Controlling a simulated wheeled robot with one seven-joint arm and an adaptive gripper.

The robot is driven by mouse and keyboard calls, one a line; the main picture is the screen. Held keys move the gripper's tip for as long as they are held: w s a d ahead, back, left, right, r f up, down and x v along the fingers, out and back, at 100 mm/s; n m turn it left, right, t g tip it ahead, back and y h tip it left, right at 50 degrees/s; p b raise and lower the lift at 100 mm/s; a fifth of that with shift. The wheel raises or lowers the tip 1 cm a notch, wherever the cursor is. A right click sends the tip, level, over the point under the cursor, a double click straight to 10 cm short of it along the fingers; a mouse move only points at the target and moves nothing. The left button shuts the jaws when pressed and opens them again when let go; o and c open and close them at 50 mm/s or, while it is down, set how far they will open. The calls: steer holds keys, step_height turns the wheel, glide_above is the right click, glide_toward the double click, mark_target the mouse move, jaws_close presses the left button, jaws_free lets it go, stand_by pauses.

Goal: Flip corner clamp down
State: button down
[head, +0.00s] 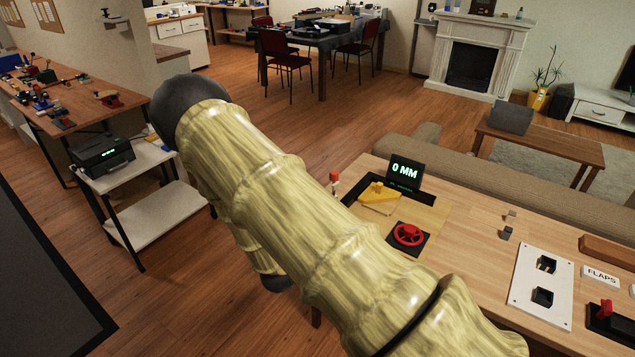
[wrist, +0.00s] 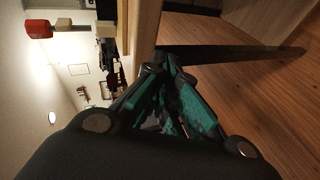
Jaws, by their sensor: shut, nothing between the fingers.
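A small upright post with a red top (head: 334,179), which looks like the corner clamp, stands at the left corner of the black-framed fixture (head: 407,211) on the wooden table. In the wrist view its red end (wrist: 38,28) shows at the upper left, sideways, with a pale part beside it. My gripper (wrist: 168,62) has teal fingers that are closed together and empty. It is apart from the red-topped piece, near a wooden table edge or leg (wrist: 145,28). In the head view my gripper is hidden behind my arm.
The fixture bears a yellow piece (head: 377,192). A display reading "0 MM" (head: 405,172) stands behind it, and a red handwheel (head: 409,234) in front. A white switch plate (head: 526,300) and a FLAPS label (head: 600,277) lie to the right.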

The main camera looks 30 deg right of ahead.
mark_target(334, 183)
steer(key=w+r+g+h+b, duration=0.1)
steer(key=w+r+h, duration=0.4)
steer(key=w+r, duration=0.5)
step_height(334, 183, up, 4)
steer(key=shift+w+a+r+m+h+b, duration=0.1)
steer(key=shift+w+a+m+h+b, duration=0.25)
steer(key=shift+w+h+b, duration=0.1)
steer(key=d+p, duration=0.4)
steer(key=d, duration=0.7)
steer(key=shift+w+d, duration=0.3)
steer(key=shift+w, duration=0.05)
